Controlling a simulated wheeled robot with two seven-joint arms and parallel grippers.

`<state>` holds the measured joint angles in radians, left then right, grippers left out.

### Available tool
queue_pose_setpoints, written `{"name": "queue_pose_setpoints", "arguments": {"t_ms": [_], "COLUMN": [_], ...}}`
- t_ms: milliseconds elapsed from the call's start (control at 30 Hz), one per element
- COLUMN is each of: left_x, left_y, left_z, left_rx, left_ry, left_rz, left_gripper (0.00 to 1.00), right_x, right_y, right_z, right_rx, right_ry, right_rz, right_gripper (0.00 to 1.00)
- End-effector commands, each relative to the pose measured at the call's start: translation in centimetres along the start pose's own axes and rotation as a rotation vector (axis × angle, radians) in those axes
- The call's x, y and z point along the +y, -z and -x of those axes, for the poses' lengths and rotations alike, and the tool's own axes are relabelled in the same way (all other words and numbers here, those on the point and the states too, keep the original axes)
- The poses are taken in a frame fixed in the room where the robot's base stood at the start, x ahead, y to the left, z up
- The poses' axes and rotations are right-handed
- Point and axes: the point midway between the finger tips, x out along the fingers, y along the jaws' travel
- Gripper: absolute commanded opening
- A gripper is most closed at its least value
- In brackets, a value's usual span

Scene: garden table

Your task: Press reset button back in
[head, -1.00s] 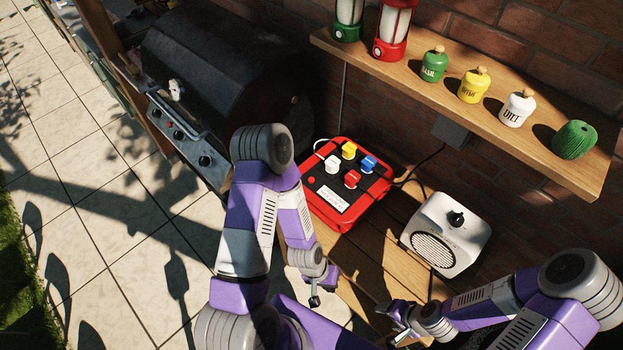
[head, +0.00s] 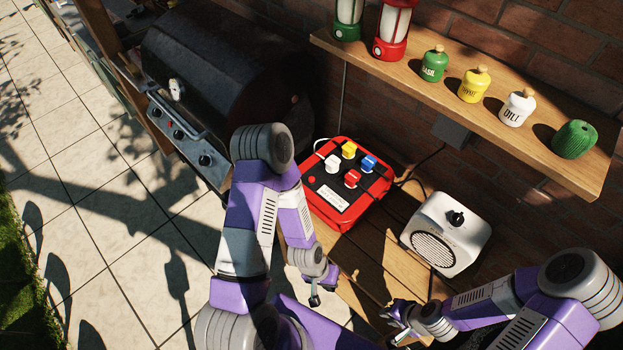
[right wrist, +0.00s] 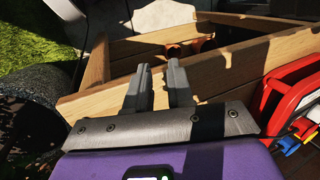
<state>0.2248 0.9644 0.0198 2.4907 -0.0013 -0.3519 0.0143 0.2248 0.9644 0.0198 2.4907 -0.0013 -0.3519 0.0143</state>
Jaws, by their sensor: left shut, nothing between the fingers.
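A red box (head: 375,203) with a black top panel stands on the wooden table. Its panel carries a white knob (head: 332,164), a yellow knob (head: 349,149), a blue knob (head: 368,163) and a red knob (head: 352,178). A small round red button (head: 311,180) sits near the panel's left corner, and a white label lies at the front. Whether the button stands out is too small to tell. My left gripper (head: 314,301) is shut and empty, in front of the box and apart from it. My right gripper (head: 391,316) is open and empty, also shown in the right wrist view (right wrist: 158,68).
A white device (head: 452,219) with a dial and round grille stands right of the box. A black grill (head: 215,75) stands to the left. A wall shelf (head: 560,180) above holds lanterns, several small jars and green twine (head: 574,140). Bare table planks (head: 385,255) lie in front.

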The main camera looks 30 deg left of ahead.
Motion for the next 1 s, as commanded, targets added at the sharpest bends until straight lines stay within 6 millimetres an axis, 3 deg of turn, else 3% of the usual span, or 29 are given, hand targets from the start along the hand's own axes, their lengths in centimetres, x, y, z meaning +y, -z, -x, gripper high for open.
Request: {"name": "queue_pose_setpoints", "arguments": {"t_ms": [33, 133, 1000], "left_x": [0.0, 0.0, 0.0], "left_y": [0.0, 0.0, 0.0], "left_z": [0.0, 0.0, 0.0], "left_rx": [0.0, 0.0, 0.0], "left_ry": [0.0, 0.0, 0.0], "left_rz": [0.0, 0.0, 0.0], "left_gripper": [0.0, 0.0, 0.0], "right_x": [0.0, 0.0, 0.0], "right_y": [0.0, 0.0, 0.0], "right_z": [0.0, 0.0, 0.0], "right_rx": [0.0, 0.0, 0.0], "right_ry": [0.0, 0.0, 0.0], "right_rz": [0.0, 0.0, 0.0], "right_gripper": [0.14, 0.0, 0.0]}}
